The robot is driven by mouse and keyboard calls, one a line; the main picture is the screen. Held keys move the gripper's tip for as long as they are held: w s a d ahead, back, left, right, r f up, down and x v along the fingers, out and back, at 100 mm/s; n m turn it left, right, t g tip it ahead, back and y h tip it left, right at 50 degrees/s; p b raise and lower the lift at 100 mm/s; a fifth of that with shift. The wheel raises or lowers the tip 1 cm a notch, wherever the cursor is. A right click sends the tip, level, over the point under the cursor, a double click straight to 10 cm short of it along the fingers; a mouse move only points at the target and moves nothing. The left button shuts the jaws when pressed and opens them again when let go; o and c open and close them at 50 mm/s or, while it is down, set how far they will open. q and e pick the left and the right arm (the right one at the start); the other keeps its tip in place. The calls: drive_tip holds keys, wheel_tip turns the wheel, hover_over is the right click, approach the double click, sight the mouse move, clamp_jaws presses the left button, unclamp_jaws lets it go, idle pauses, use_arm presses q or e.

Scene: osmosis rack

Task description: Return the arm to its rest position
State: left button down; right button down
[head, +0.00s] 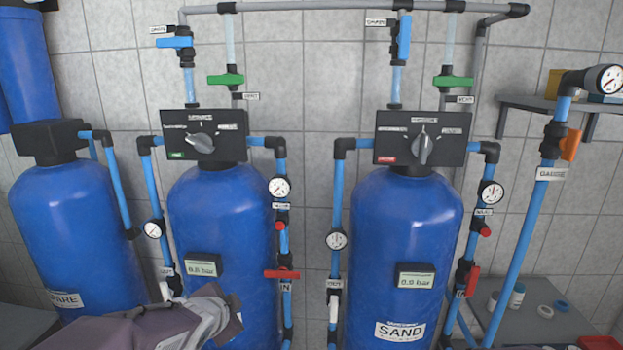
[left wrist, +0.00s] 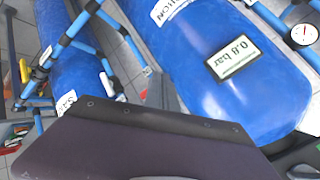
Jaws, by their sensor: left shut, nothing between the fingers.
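My left arm comes in from the bottom left of the head view. Its left gripper (head: 234,308) is shut and empty in front of the lower part of the middle blue tank (head: 215,215). The fingers are seen from behind and partly hidden by the wrist. In the left wrist view a blue tank (left wrist: 285,95) with a 0.8 bar display (left wrist: 232,58) fills the upper right. A dark part of my own arm covers the bottom of that view. My right gripper is not in view.
The right blue tank (head: 405,250) is labelled SAND, and the spare tank (head: 75,235) stands at the left. Blue pipes with gauges (head: 336,240) and a red valve handle (head: 282,274) stand close to the left gripper. A grey bench (head: 520,325) with small items is at the right.

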use_arm(q)
drive_tip(key=s+f+n+g, duration=0.4)
drive_tip(key=s+f, duration=0.3)
drive_tip(key=s, duration=0.4)
drive_tip(key=s+f+n+g, duration=0.5)
drive_tip(key=s+f+n, duration=0.2)
drive_tip(key=s, duration=0.4)
drive_tip(key=shift+f, duration=0.35)
drive_tip(key=shift+d, duration=0.1)
